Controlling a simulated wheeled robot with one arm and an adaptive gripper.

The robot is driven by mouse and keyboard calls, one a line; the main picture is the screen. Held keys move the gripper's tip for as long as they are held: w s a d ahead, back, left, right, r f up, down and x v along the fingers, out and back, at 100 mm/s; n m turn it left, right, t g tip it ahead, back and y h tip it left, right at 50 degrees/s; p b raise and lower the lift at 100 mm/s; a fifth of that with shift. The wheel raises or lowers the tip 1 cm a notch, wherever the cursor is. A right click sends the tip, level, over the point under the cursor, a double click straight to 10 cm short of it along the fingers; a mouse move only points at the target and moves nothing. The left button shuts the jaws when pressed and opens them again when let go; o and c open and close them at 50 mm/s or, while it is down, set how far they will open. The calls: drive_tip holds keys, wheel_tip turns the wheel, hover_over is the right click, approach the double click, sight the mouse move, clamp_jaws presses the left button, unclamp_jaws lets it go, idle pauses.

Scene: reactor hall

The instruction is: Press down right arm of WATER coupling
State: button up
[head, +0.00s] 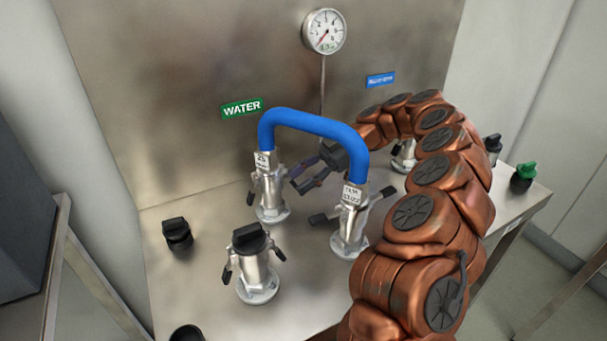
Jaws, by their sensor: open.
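The WATER coupling (271,196) is a silver metal fitting under the green WATER label (241,109). A blue hose (300,120) joins its top. Its left arm (251,193) hangs down along its side. Its right arm is not clearly visible where my gripper crosses. My gripper (297,179) is dark, open and empty, just right of the coupling's upper body. Its fingers point left toward the coupling; I cannot tell whether they touch it.
The hose runs to a second coupling (350,224) at the right, whose arms stick out sideways. A capped coupling (255,268) stands in front. A black cap (177,233) sits at the left, a green-topped cap (522,176) at the right. A gauge (324,31) is on the back panel.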

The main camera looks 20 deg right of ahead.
drive_tip(key=shift+r, duration=0.1)
drive_tip(key=r+h+p, duration=0.1)
drive_tip(key=p, duration=0.1)
drive_tip(key=shift+d+p, duration=0.15)
drive_tip(key=shift+p, duration=0.15)
drive_tip(key=h+p, duration=0.1)
drive_tip(key=p, duration=0.1)
drive_tip(key=r+h+p, duration=0.1)
drive_tip(key=h+p, duration=0.1)
drive_tip(key=p, duration=0.1)
drive_tip(key=shift+d+r+t+p, duration=0.2)
drive_tip(key=shift+d+t+p, duration=0.1)
drive_tip(key=shift+d+t, duration=0.1)
drive_tip(key=r+h+p, duration=0.1)
drive_tip(key=h+p, duration=0.2)
drive_tip(key=p, duration=0.2)
drive_tip(key=r+t+h+p, duration=0.1)
drive_tip(key=h+p, duration=0.2)
drive_tip(key=p, duration=0.2)
drive_tip(key=r+h+p, duration=0.1)
drive_tip(key=h+p, duration=0.2)
drive_tip(key=p, duration=0.2)
drive_tip(key=shift+a+r+t, duration=0.2)
drive_tip(key=shift+r+t, duration=0.2)
